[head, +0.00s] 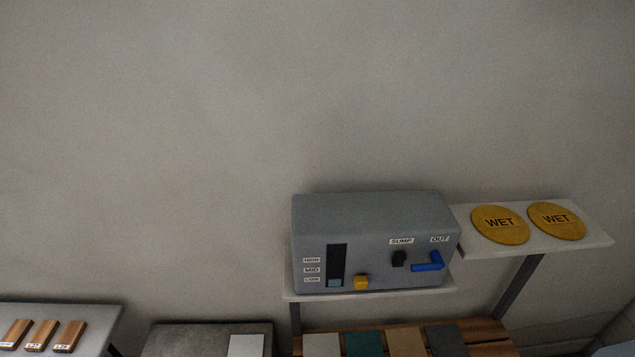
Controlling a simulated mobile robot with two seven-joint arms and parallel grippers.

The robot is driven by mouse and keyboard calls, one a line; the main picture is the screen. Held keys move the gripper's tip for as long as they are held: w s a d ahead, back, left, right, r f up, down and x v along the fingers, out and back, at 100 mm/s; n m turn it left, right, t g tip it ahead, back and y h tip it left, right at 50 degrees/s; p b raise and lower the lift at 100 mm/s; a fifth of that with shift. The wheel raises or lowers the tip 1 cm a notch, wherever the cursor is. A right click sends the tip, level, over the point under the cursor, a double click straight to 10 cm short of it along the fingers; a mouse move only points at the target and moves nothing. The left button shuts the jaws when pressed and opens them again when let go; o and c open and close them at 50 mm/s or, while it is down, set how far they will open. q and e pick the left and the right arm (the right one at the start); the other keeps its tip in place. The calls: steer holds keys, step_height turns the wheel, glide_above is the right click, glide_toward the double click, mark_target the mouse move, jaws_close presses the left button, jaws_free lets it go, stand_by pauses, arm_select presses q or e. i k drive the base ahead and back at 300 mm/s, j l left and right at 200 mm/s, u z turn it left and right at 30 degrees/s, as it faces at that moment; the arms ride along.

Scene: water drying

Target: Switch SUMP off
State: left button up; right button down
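A grey box (372,218) sits on a white shelf against the wall, right of centre in the head view. A black switch (399,258) is on its front face under the SUMP label (401,241). The switch is too small for me to tell its position. A blue lever (428,265) is to its right under the OUT label (439,239). A yellow knob (361,283) is low on the front. A dark level window (336,262) beside HIGH, MID and LOW labels shows light blue near LOW. Neither gripper is in view.
Two yellow WET discs (500,224) lie on a white shelf (590,238) at right. Below the box, a wooden surface (480,330) carries several coloured tiles. A dark slab (185,340) is left of it. Wooden blocks with labels (70,336) lie on a grey surface at far left.

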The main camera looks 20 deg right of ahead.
mark_target(398, 258)
steer(key=k+z, duration=0.1)
steer(key=z, duration=0.85)
steer(key=i+l, duration=0.45)
steer(key=l, duration=0.15)
